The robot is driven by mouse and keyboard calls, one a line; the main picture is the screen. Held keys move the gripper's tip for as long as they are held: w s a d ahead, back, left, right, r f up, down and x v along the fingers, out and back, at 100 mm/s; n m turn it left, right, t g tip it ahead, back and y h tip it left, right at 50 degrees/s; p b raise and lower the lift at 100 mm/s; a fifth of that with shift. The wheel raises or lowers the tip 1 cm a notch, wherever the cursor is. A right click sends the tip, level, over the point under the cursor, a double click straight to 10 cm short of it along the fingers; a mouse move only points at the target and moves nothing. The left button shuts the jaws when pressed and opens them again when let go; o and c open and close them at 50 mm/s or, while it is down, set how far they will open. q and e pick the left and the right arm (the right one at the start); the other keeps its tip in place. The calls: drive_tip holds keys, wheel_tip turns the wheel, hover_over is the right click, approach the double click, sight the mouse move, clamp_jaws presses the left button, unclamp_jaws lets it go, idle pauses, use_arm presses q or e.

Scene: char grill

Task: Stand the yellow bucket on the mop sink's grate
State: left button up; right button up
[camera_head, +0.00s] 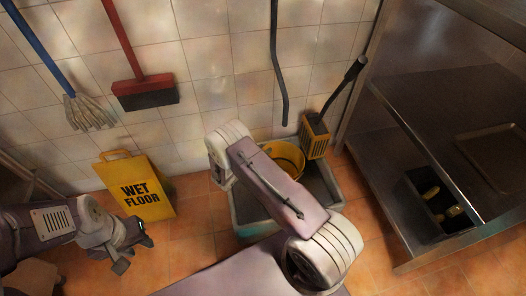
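The yellow bucket (287,152) shows at the mop sink (334,190), near its back side by the tiled wall. Only its upper rim and part of its inside show; my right arm covers the rest. I cannot tell whether its base rests on the grate, which is mostly hidden. The sink is a grey basin on the floor. My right arm reaches over it from below, and its gripper is hidden behind the arm. My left gripper (134,254) is low at the left, apart from the bucket, with its fingers spread and nothing between them.
A yellow wet-floor sign (146,187) stands left of the sink. A yellow slotted holder (314,138) with a black-handled tool is right of the bucket. A hose (277,65) hangs above. A red broom (143,84) and a blue mop (46,50) hang left. Steel shelving (415,130) stands right.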

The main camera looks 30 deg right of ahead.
drive_tip(key=p+v, duration=0.5)
drive_tip(key=v, duration=0.6)
drive_tip(key=s+d+r+m+g+y, duration=0.2)
drive_tip(key=s+r+m+g+y, duration=0.55)
drive_tip(key=s+m, duration=0.65)
drive_tip(key=s+a+r+m+t+y, duration=0.2)
drive_tip(key=s+a+r+m+y, duration=0.2)
drive_tip(key=r+m, duration=0.4)
drive_tip(key=m, duration=0.3)
drive_tip(key=shift+s+a+r, duration=0.25)
drive_tip(key=shift+a, duration=0.1)
drive_tip(key=shift+y, duration=0.25)
wheel_tip(320, 180, up, 42)
drive_tip(key=p, duration=4.2)
drive_tip(key=shift+f, duration=0.2)
